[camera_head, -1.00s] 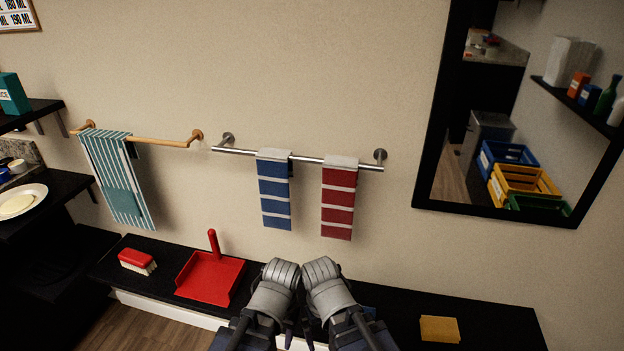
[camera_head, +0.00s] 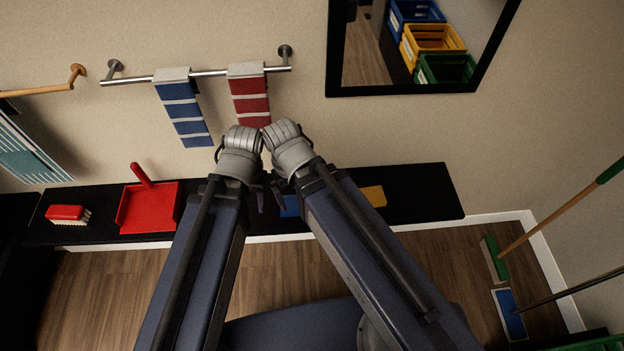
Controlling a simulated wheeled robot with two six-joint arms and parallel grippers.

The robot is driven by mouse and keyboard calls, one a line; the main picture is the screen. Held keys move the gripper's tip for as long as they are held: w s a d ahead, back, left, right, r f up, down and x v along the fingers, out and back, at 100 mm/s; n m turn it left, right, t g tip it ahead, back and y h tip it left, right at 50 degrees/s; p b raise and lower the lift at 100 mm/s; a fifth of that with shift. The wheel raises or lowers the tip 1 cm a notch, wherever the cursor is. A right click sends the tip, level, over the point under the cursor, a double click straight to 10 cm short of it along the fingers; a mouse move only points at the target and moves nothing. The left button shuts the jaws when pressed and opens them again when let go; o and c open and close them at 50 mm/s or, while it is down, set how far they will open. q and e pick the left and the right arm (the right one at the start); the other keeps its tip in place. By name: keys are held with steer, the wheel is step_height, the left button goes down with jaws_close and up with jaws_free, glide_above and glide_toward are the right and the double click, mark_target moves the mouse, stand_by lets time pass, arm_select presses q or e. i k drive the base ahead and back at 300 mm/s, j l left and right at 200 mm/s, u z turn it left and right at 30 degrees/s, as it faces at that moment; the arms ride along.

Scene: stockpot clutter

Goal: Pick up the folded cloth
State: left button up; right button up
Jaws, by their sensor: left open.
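A flat yellow piece (camera_head: 373,196) lies on the black bench right of my arms. A flat blue piece (camera_head: 289,206) lies on the bench between my arms, partly hidden by them. I cannot tell which of these is the folded cloth. My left gripper (camera_head: 261,199) points down over the bench close to the blue piece. It is open, and its fingers are small and dark here. My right gripper (camera_head: 279,197) is right beside it, mostly hidden behind its own wrist, so its jaws cannot be made out.
A red brush (camera_head: 66,213) and a red dustpan (camera_head: 150,208) lie on the black bench (camera_head: 425,190). A blue striped towel (camera_head: 184,110) and a red striped towel (camera_head: 250,97) hang on a metal rail. A mirror is above. Green and blue broom heads (camera_head: 494,260) stand on the floor at right.

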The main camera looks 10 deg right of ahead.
mark_target(292, 208)
steer(key=i+z, duration=0.25)
steer(key=k+j+z, duration=0.2)
steer(key=z, duration=0.2)
steer(key=k+j+z, duration=0.2)
steer(key=z, duration=0.2)
steer(key=k+j+z, duration=0.15)
steer(key=z, duration=0.3)
steer(key=k+z, duration=0.4)
steer(key=i, duration=0.1)
